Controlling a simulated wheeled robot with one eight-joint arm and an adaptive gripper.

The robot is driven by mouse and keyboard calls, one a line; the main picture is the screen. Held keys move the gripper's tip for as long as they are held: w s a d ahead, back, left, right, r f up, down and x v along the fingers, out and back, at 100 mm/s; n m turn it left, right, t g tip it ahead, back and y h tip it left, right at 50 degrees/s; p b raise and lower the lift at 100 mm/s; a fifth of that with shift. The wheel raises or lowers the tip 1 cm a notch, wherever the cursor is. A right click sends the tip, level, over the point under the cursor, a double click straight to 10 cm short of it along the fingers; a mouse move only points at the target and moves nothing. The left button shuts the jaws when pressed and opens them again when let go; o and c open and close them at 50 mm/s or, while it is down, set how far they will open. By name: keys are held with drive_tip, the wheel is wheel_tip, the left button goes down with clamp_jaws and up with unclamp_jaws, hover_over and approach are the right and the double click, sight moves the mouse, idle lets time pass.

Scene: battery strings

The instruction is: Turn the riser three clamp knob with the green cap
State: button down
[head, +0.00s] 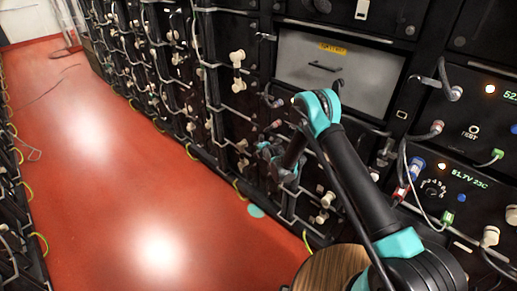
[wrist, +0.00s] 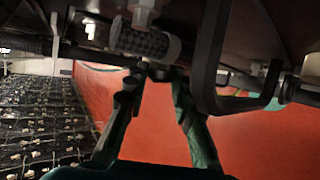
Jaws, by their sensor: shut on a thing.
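My gripper (head: 277,162) reaches low to the front of the black battery rack (head: 232,122) in the head view. In the wrist view its two fingers close in from both sides, and my gripper (wrist: 158,76) is shut on a small dark knob (wrist: 160,72) just below a knurled grey cylinder with pale ends (wrist: 145,42). The fingertips cover most of the knob, and I cannot make out a green cap on it. No riser label can be read in either view.
A dark looped handle or bracket (wrist: 208,75) stands close to the right of my fingers. Cables and pale connectors (head: 238,85) line the rack. A grey panel (head: 335,72) is above my arm. The red aisle floor (head: 110,150) is mostly clear.

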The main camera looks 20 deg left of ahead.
drive_tip(key=c, duration=1.3)
unclamp_jaws()
drive_tip(key=shift+o, duration=0.2)
drive_tip(key=v, duration=0.7)
drive_tip(key=shift+s+d, duration=0.15)
drive_tip(key=shift+r, duration=0.15)
